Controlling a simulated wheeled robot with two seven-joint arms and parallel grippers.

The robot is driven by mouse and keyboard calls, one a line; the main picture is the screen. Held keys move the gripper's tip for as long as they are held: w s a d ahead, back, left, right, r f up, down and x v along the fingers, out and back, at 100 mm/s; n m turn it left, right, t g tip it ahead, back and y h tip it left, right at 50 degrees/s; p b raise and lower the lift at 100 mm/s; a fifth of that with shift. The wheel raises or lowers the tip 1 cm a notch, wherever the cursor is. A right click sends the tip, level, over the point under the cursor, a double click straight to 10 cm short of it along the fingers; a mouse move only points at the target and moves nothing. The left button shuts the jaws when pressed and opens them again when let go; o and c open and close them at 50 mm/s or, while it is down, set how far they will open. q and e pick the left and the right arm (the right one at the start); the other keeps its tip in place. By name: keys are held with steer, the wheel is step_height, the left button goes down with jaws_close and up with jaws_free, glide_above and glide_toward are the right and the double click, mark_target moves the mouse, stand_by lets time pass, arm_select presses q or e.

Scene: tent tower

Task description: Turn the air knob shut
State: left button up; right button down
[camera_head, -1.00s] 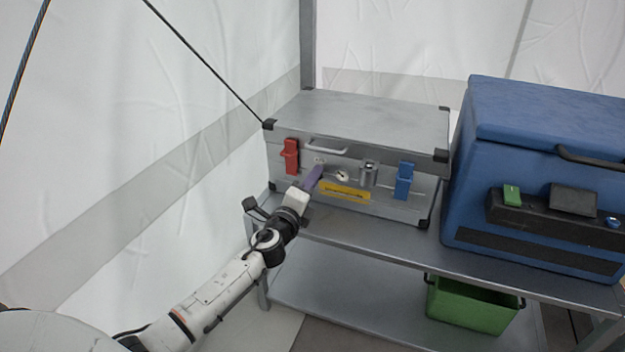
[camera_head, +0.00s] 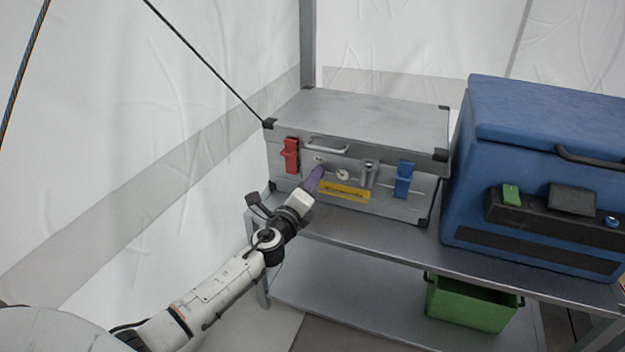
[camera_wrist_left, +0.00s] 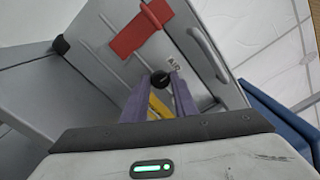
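A small black knob (camera_wrist_left: 160,79) sits on the front of a silver metal case (camera_head: 370,118). In the left wrist view it lies between the two purple fingertips of my left gripper (camera_wrist_left: 160,82). The fingers stand apart with a gap between them; whether they touch the knob I cannot tell. In the head view my left gripper (camera_head: 316,178) points at the case front, below its handle, and hides the knob. A white round gauge (camera_head: 343,174) and a grey cylinder (camera_head: 369,173) are to its right. My right gripper is not in view.
The case has a red latch (camera_head: 291,155), a blue latch (camera_head: 404,179), a handle (camera_head: 327,147) and a yellow label (camera_head: 345,191). It stands on a metal shelf (camera_head: 400,240) beside a blue cooler (camera_head: 540,130). A green bin (camera_head: 468,305) is below. Tent wall lies left.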

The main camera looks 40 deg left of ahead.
arm_select(q)
steer(key=o, duration=0.3)
steer(key=shift+o, duration=0.2)
steer(key=shift+s, duration=0.15)
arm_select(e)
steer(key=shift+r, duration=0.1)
arm_select(q)
steer(key=p+v, duration=0.1)
steer(key=v, duration=0.9)
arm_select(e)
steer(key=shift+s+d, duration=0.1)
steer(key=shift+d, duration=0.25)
arm_select(q)
steer(key=shift+d, duration=0.1)
